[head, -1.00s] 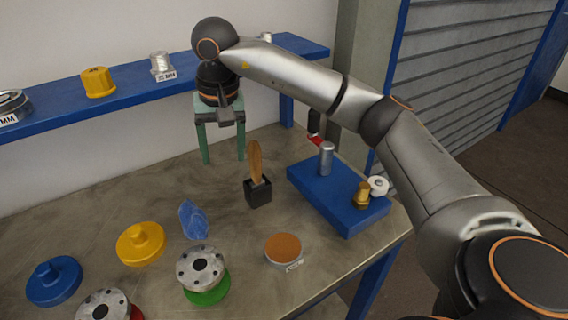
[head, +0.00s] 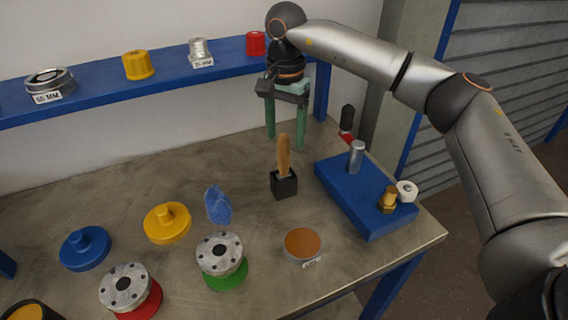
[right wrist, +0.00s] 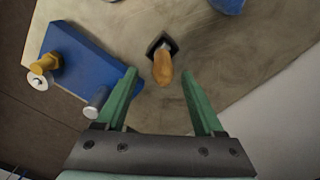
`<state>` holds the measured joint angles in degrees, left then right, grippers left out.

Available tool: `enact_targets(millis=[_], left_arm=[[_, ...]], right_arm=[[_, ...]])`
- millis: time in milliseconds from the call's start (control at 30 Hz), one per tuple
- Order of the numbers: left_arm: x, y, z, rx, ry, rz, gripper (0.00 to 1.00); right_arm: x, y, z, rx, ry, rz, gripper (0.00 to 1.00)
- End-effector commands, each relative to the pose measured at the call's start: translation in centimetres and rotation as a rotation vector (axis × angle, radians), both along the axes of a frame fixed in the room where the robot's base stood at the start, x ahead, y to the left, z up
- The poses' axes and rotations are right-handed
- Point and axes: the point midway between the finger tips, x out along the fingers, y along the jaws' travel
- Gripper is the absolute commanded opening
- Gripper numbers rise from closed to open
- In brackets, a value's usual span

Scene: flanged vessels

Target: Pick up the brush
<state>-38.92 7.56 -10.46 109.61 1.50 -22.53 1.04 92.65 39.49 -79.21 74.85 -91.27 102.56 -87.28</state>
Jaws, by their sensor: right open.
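The brush stands upright in a small black square holder (head: 284,185) on the table, its wooden handle (head: 284,152) pointing up. My right gripper (head: 285,138) hangs above and behind it, green fingers pointing down, open and empty. In the right wrist view the brush handle (right wrist: 162,66) shows ahead of the fingertips, roughly midway between the two green fingers (right wrist: 166,73). The fingers do not touch it. The brush's lower part is hidden in the holder. My left gripper is not in view.
A blue block (head: 366,200) with a metal pin, brass fitting and white roll stands right of the brush. A blue cloth-like piece (head: 218,206), flanged vessels (head: 220,255), a yellow lid (head: 167,223) and a brown-topped disc (head: 303,244) lie in front. A blue shelf (head: 90,98) runs behind.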

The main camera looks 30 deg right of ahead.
Motion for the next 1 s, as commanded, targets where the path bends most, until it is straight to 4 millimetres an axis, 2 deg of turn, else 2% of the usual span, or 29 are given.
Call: enact_targets(millis=[300, 433, 633, 1000], left_arm=[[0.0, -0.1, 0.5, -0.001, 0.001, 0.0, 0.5], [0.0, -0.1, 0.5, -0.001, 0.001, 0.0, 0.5], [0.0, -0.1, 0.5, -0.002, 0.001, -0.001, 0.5], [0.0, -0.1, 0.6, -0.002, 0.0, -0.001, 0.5]], right_arm=[[0.4, 0.1, -4.3, -0.001, 0.003, 0.0, 0.69], [0.4, 0.1, -5.1, -0.001, 0.001, 0.0, 0.69], [0.4, 0.2, -5.1, -0.001, -0.001, 0.0, 0.69], [0.4, 0.2, -5.1, -0.001, -0.001, 0.001, 0.29]])
